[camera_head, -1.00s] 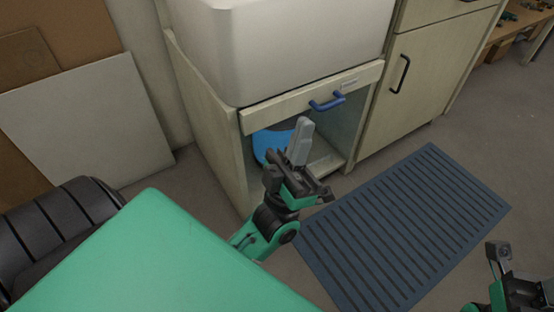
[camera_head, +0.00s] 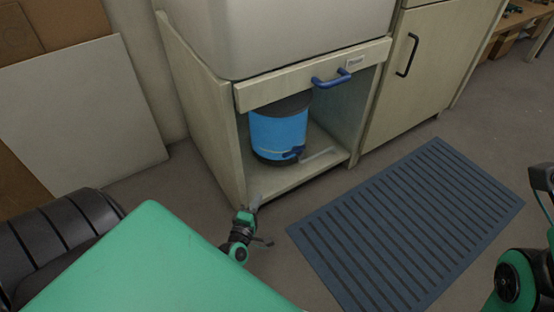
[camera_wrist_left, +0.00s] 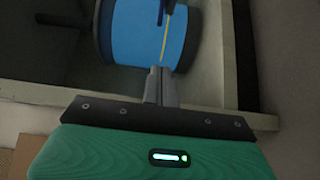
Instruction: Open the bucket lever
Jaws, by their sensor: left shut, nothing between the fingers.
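A blue bucket (camera_head: 280,135) with a dark lid stands inside the open lower compartment of a cabinet. A small dark-blue lever (camera_head: 292,153) sticks out low on its front. My left gripper (camera_head: 256,200) is low in front of the cabinet opening, shut and empty, apart from the bucket. In the left wrist view, the shut fingers (camera_wrist_left: 161,84) point toward the bucket (camera_wrist_left: 125,30), with the dark-blue lever (camera_wrist_left: 166,10) and a yellow strip beyond them. My right gripper (camera_head: 541,178) shows partly at the right edge; its jaw state is unclear.
The cabinet (camera_head: 215,140) has side walls and a floor ledge around the bucket. A drawer front with a blue handle (camera_head: 331,80) hangs above the opening. A striped blue mat (camera_head: 410,225) lies on the floor at right. Boards (camera_head: 85,115) lean at left.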

